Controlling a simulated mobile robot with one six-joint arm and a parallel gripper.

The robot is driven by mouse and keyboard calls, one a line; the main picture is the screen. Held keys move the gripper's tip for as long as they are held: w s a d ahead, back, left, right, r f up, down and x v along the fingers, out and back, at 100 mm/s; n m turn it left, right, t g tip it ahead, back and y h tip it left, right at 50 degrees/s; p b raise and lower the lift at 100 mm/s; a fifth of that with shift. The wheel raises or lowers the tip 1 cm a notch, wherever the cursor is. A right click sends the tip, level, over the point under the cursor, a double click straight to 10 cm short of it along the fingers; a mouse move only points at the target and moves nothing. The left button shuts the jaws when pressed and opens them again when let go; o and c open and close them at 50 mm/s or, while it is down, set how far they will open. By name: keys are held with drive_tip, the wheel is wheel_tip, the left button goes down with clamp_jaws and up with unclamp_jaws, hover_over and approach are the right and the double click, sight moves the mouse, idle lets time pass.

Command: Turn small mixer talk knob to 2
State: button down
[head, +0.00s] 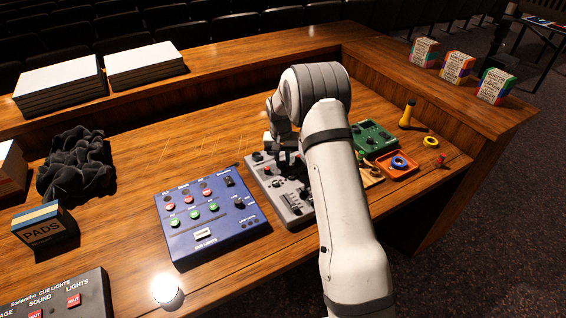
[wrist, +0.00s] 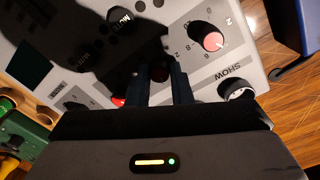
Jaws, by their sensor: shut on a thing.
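The small mixer (head: 294,205) is a grey panel with knobs and sliders, right of the blue panel and partly hidden by my arm. My gripper (head: 281,148) is over its far part. In the wrist view my gripper (wrist: 161,80) is shut on a dark knob (wrist: 160,71) of the mixer, one finger on each side. That knob is in shadow; its pointer and label cannot be read, so I cannot tell its setting. A red-capped knob (wrist: 211,41) with a number scale and a black knob (wrist: 236,89) by the word SHOW stand to the right.
The blue panel (head: 210,219) with red and green buttons is close left of the mixer. A green box (head: 374,138), an orange tray (head: 398,165) and a yellow tape ring (head: 431,142) lie to the right. The desk behind the blue panel is clear.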

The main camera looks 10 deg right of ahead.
sight(283, 163)
drive_tip(key=n+b, duration=0.2)
drive_tip(key=n, duration=0.2)
drive_tip(key=shift+f+n, duration=0.1)
drive_tip(key=shift+n, duration=0.2)
drive_tip(key=n+b, duration=0.2)
drive_tip(key=n, duration=0.2)
drive_tip(key=shift+n, duration=0.3)
drive_tip(key=n+b, duration=0.1)
drive_tip(key=n, duration=0.4)
drive_tip(key=shift+t+b, duration=0.35)
drive_tip(key=shift+t, duration=0.05)
drive_tip(key=shift+r+n+b, duration=0.2)
drive_tip(key=shift+n+b, duration=0.15)
drive_tip(key=shift+n, duration=2.15)
drive_tip(key=c, duration=1.3)
unclamp_jaws()
drive_tip(key=shift+s+f, duration=0.1)
wheel_tip(283, 163, up, 7)
drive_tip(key=shift+s+r+b, duration=0.15)
drive_tip(key=shift+b, duration=0.2)
drive_tip(key=shift+r, duration=0.3)
